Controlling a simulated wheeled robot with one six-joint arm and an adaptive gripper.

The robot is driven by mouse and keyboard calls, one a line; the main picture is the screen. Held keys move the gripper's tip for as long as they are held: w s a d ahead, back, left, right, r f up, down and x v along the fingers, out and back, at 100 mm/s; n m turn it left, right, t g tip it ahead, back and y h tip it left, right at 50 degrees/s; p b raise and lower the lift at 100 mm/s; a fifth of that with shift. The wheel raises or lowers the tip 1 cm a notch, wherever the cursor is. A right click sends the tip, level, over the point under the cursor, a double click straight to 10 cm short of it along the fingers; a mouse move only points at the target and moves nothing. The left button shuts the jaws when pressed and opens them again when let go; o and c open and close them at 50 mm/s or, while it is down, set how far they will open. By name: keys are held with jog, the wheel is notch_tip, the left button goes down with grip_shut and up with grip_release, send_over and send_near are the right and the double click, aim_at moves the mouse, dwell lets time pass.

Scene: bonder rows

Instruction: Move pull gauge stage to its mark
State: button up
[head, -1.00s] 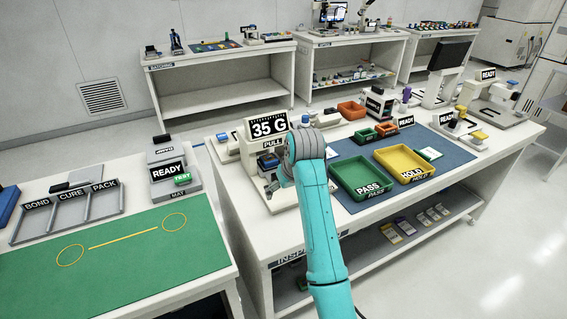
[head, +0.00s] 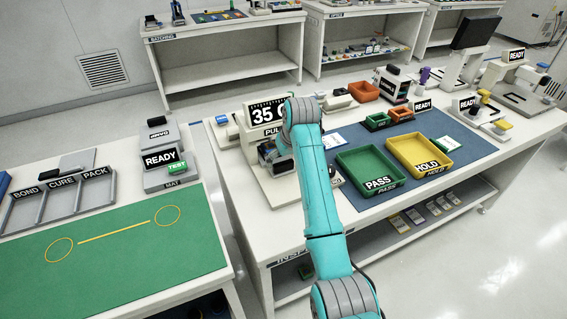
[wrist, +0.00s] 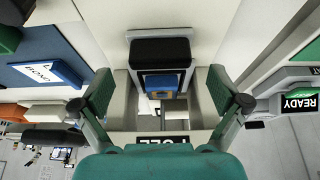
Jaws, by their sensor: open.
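The pull gauge (head: 255,128) stands at the left end of the inspection bench, with a 35 G display on top, partly behind my arm. Its dark front part with a blue piece (head: 268,152) shows beside my wrist. In the wrist view, a black block (wrist: 160,52) and a blue block (wrist: 160,82) lie on a light body between the fingers; I cannot tell which part is the stage. My gripper (wrist: 160,90) is open, its green-padded fingers on either side of the blue block, with gaps visible. In the head view my arm hides the gripper. I cannot make out the mark.
Green PASS tray (head: 368,168) and yellow HOLD tray (head: 420,150) sit on a blue mat (head: 470,147) right of my arm. A separate bench with a green mat (head: 120,262) stands left, across a narrow gap. A READY unit (head: 160,158) is at its back right.

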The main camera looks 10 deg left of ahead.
aim_at(283, 163)
jog(key=shift+x, duration=1.7)
